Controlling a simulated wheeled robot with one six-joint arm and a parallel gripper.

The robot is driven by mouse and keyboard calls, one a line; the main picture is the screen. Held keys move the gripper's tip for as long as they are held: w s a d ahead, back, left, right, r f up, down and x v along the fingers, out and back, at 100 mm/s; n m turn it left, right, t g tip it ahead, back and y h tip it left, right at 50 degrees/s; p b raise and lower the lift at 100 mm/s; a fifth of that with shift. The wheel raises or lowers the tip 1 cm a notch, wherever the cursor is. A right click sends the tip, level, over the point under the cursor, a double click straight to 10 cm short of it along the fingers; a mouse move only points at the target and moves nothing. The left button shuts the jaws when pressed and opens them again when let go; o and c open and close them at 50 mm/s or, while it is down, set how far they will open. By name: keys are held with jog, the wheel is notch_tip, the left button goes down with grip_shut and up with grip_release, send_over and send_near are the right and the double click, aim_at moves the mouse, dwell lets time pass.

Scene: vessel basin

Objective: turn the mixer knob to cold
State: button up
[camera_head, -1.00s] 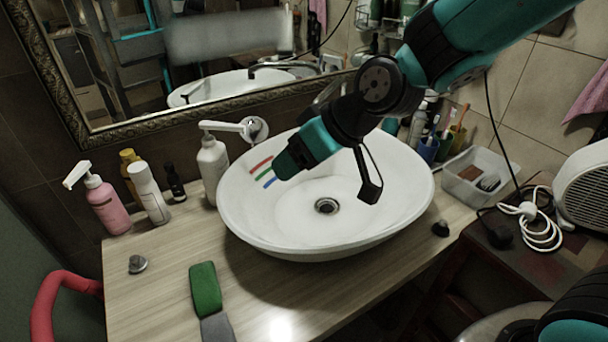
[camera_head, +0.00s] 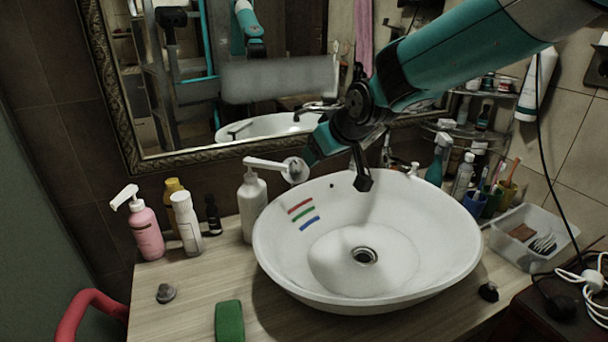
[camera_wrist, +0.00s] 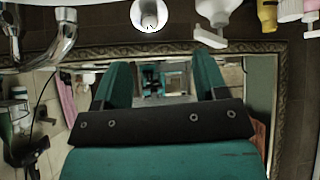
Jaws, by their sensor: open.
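The mixer knob (camera_head: 295,170) is a round, pale knob low on the wall behind the left rim of the basin. It also shows in the wrist view at the top middle (camera_wrist: 149,14), with a dark mark on its face. My gripper (camera_head: 311,155) is just right of the knob in the head view, with a small gap I cannot judge. In the wrist view my gripper (camera_wrist: 163,76) has its two teal fingers apart and nothing between them. The white basin (camera_head: 420,262) has red, green and blue stripes inside its left wall.
A white pump bottle (camera_head: 252,205) stands left of the basin, its spout reaching toward the knob. A pink bottle (camera_head: 146,232) and other bottles stand further left. A framed mirror (camera_head: 150,166) is above. A chrome faucet (camera_wrist: 52,42) shows in the wrist view.

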aim_at(298, 166)
jog(key=shift+t+h, duration=0.3)
jog(key=shift+h, duration=0.1)
jog(key=p+x, duration=0.1)
jog(key=x, duration=0.5)
jog(key=w+r+p+x, duration=0.1)
jog(key=p+x, duration=0.1)
jog(key=x, duration=0.5)
jog(key=w+r+p+x, duration=0.1)
jog(key=x, duration=0.5)
jog(key=shift+w+p, duration=0.3)
jog(key=shift+p, duration=0.05)
jog(key=c, duration=0.9)
